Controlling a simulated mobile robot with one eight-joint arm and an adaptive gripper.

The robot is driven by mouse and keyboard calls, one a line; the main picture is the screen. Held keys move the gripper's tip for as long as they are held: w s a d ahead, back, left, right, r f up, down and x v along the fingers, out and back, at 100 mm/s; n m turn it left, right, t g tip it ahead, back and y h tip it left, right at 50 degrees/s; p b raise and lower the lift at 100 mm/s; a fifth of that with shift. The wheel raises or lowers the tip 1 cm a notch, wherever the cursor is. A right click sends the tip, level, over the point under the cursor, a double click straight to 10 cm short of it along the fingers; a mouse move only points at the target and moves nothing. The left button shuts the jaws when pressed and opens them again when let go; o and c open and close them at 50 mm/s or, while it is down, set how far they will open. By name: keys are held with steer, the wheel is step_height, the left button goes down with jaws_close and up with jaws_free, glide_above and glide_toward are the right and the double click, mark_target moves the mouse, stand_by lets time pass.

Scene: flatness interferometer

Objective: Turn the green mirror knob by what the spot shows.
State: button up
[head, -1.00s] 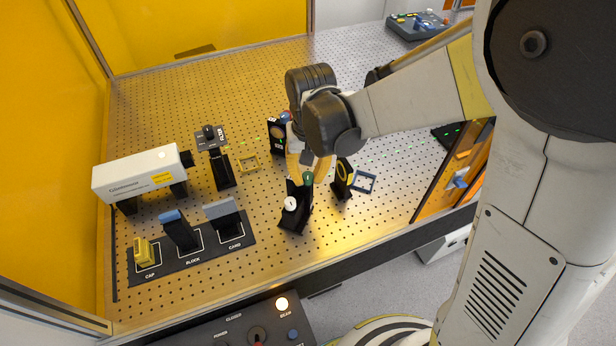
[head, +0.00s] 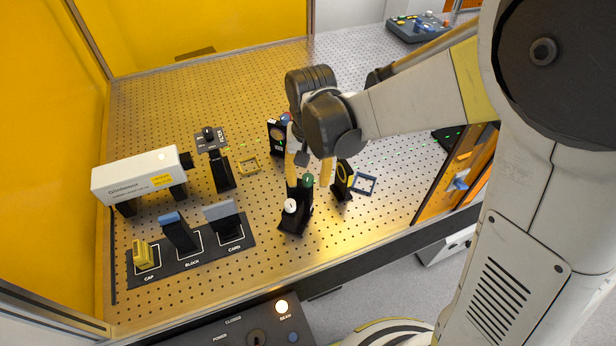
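The green mirror knob (head: 307,180) sits on a black mirror mount (head: 294,220) near the front middle of the perforated bench. A white knob (head: 290,205) is on the same mount, lower left. My gripper (head: 308,183) points down over the mount. Its two yellow fingers are apart, one to each side of the green knob as seen here. I cannot tell whether either touches it. No spot on a screen can be made out; only small green dots of the beam show across the bench.
A white laser box (head: 140,177) stands at the left, with a filter post (head: 222,172) beside it. A black tray (head: 180,262) holds the cap, block and card. A ring mount (head: 342,180) stands close right of the gripper. A control panel (head: 230,325) is at the front.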

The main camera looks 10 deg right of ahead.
mark_target(310, 178)
step_height(310, 178, up, 12)
stand_by(0.6)
steer(key=shift+d, duration=0.2)
steer(key=s+d+f+n+t+b, duration=0.1)
steer(key=s+d+f+t+b, duration=0.6)
steer(key=s+d+f+b, duration=0.3)
steer(key=d+f+b, duration=0.1)
steer(key=d+b, duration=0.1)
steer(key=d, duration=0.1)
steer(key=shift+s+f+b, duration=0.25)
steer(key=shift+s+b, duration=0.1)
steer(key=shift+d, duration=0.15)
